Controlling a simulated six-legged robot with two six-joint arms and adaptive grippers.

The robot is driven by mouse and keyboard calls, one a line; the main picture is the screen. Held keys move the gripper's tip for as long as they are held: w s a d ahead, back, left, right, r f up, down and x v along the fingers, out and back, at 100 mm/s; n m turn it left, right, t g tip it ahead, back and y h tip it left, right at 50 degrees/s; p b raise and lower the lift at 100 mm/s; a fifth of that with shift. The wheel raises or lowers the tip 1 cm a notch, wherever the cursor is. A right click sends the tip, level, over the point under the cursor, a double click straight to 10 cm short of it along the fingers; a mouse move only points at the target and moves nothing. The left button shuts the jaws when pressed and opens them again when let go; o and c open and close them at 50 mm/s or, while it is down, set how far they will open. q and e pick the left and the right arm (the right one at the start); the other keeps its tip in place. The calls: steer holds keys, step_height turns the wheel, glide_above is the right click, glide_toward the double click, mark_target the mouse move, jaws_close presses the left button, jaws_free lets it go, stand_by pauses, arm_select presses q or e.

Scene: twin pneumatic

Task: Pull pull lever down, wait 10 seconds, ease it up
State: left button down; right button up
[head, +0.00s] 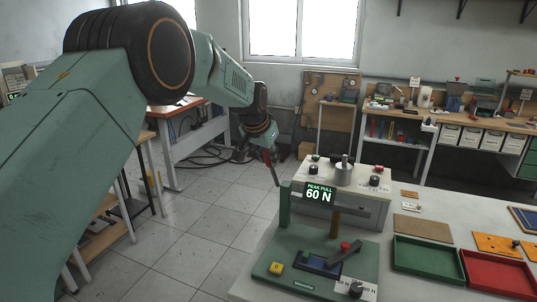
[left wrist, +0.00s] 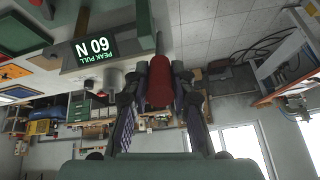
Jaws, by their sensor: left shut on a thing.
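The pull lever has a red grip (left wrist: 160,80) and a thin grey rod (left wrist: 160,42). In the head view its grip (head: 268,157) stands up at the left side of the green test stand (head: 285,205). The rod runs down toward the stand's post; the joint there is not clear. My left gripper (head: 267,150) is shut on the red grip from above; in the left wrist view its two fingers (left wrist: 160,92) lie on either side of the grip. My right gripper is not in view.
The stand's base carries a yellow block (head: 276,268), a blue fixture (head: 318,266) and a red-knobbed lever (head: 345,250). A grey box with knobs (head: 345,182) stands behind. Green (head: 430,262) and red trays (head: 498,275) lie right. Open floor (head: 180,240) lies left.

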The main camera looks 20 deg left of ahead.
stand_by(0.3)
arm_select(q)
steer(key=c, duration=1.1)
jaws_free()
steer(key=v, duration=1.2)
